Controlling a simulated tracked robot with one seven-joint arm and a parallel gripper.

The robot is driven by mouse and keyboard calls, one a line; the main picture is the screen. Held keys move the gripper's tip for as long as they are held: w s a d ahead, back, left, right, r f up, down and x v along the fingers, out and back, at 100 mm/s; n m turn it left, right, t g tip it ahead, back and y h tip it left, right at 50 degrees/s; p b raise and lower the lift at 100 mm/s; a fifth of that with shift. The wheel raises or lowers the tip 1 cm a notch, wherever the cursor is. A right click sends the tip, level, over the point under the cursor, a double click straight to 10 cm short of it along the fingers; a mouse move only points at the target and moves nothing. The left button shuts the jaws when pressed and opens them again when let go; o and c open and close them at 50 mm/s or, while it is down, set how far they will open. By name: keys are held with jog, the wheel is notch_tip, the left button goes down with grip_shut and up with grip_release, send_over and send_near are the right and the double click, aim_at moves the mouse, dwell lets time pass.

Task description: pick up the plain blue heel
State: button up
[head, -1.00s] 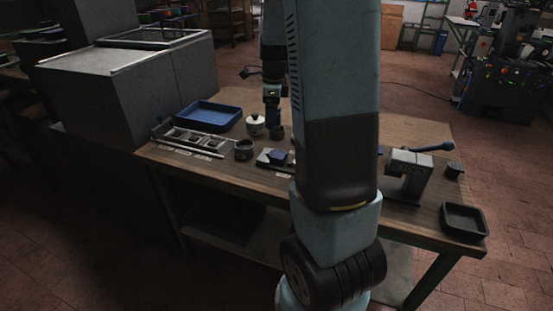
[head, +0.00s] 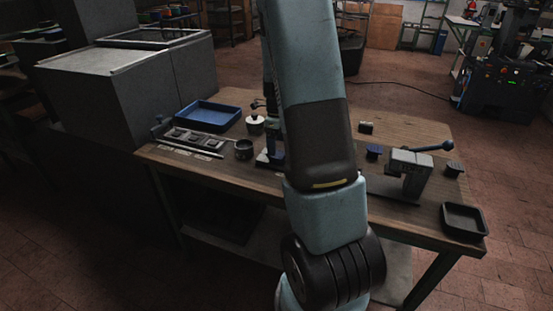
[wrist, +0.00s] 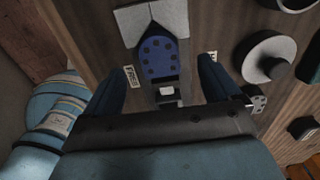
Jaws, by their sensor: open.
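A blue heel (wrist: 160,60) with several dark dots on its face shows in the wrist view, set in a dark fixture with a pale V-notched block (wrist: 152,20) at its far end. My gripper (wrist: 162,88) is open, with one dark blue finger on each side of the heel's near end, apart from it. I cannot tell how high the fingers are. In the head view my arm hides the heel and most of the gripper. Another small dark blue piece (head: 374,152) lies on the table left of the lever press (head: 405,172). I see no dots on it at this size.
A pale lidded pot (head: 255,126), a dark cup (head: 243,149) and a slotted rack (head: 190,140) stand on the left side of the table. A blue tray (head: 208,116) is behind them. A black tray (head: 464,219) sits at the front right corner.

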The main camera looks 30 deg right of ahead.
aim_at(277, 157)
jog(key=shift+s+f, duration=0.15)
jog(key=shift+f, duration=2.55)
jog(key=shift+c, duration=0.5)
jog(key=c, duration=1.1)
